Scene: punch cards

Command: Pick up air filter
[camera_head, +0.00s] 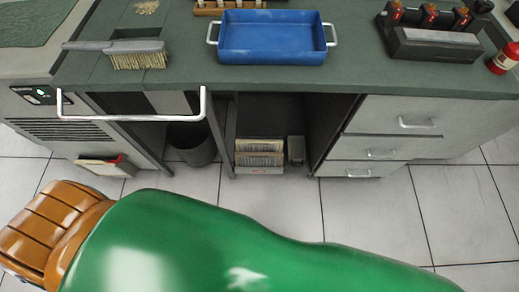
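I cannot make out an air filter for certain. A white flat piece with a red and dark edge (102,165) sticks out low on the front of the grey machine at the left. A pale, ribbed stack (259,152) stands on the floor of the open bay under the bench. It could be cards or a pleated part; I cannot tell. Neither of my grippers is in view.
The green benchtop (360,78) holds a brush (130,50), a blue tray (272,38) and a dark rack (432,45). A black bin (192,142) stands below. A large green shape (220,240) and a brown one (55,230) block the foreground.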

